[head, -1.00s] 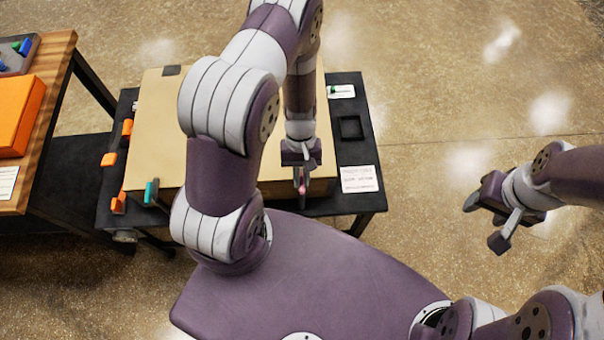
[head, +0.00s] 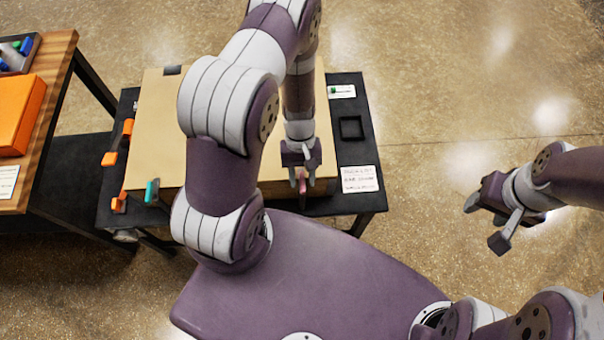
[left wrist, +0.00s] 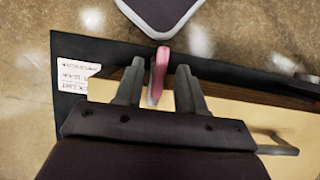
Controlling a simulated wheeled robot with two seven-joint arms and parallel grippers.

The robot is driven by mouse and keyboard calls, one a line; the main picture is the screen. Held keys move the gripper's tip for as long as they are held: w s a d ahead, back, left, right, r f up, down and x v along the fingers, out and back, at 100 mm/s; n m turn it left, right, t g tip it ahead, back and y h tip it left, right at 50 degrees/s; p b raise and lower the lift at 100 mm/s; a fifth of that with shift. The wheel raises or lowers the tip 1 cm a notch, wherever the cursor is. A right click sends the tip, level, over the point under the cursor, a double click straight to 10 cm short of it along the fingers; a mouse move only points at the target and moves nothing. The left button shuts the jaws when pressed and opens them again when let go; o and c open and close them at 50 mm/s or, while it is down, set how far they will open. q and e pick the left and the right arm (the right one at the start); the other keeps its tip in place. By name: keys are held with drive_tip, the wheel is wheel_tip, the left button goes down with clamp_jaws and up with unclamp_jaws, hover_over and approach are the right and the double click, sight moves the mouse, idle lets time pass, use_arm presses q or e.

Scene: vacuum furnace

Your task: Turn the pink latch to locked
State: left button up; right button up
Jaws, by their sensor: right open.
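The pink latch (head: 302,185) is at the front edge of the tan furnace box, towards its right end. In the left wrist view the pink latch (left wrist: 159,70) stands between the two dark fingers, with a narrow gap on each side. My left gripper (head: 305,178) is open around it, and its fingers (left wrist: 160,85) do not appear to press on it. The latch's lower end is partly hidden by the gripper. My right gripper (head: 488,222) is open and empty over bare floor at the right.
The tan furnace box (head: 155,115) sits on a black table (head: 355,200). A printed card (head: 360,179) lies right of the latch, with a square black recess (head: 351,128) behind it. A teal handle (head: 151,192) and orange parts (head: 109,159) are at the left. A wooden bench (head: 50,120) stands further left.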

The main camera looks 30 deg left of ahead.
use_arm(q)
drive_tip(key=v, duration=1.2)
drive_tip(key=shift+r+b, duration=0.35)
drive_tip(key=shift+w+a, duration=0.1)
wheel_tip(320, 180, up, 11)
drive_tip(key=m+t+y, duration=0.2)
drive_tip(key=m+t, duration=0.3)
drive_tip(key=m, duration=0.2)
hover_over(302, 178)
drive_tip(key=shift+f, duration=0.1)
